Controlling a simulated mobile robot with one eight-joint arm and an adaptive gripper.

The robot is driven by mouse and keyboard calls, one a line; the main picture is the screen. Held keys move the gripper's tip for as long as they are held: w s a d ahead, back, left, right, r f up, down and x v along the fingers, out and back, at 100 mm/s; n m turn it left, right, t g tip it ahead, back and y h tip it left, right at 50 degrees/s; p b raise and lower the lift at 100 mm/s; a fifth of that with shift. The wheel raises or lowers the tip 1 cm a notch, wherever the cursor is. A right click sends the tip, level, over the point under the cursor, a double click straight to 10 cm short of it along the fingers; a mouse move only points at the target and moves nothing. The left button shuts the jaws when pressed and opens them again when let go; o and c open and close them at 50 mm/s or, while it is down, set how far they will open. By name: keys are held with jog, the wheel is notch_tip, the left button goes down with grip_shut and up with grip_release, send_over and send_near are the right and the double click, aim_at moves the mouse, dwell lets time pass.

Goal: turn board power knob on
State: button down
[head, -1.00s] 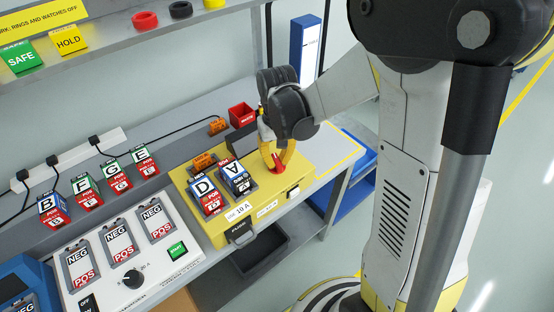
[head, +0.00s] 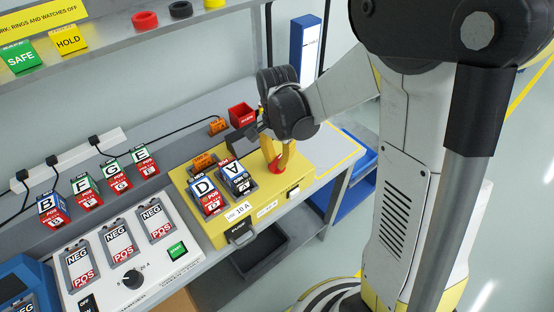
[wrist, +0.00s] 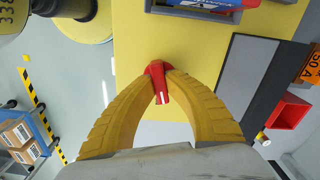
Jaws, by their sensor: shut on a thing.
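The board power knob (wrist: 158,80) is red with a white pointer line and sits on the yellow board (wrist: 138,50). In the wrist view my gripper (wrist: 158,72) has its two yellow fingers closed around the knob, one on each side. In the head view the fingers of my gripper (head: 276,175) reach down to the red knob (head: 274,175) at the right part of the yellow board (head: 222,232). The fingers cover part of the knob there.
Battery packs D (head: 206,194) and A (head: 236,177) sit in the board, left of my gripper. A white charger panel (head: 178,268) stands further left. A red bin (head: 241,115) is behind.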

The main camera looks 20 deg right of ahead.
aim_at(277, 160)
jog(key=shift+m, duration=1.6)
jog(key=c, duration=1.4)
grip_release()
jog(key=shift+r, duration=0.1)
notch_tip(277, 160, up, 12)
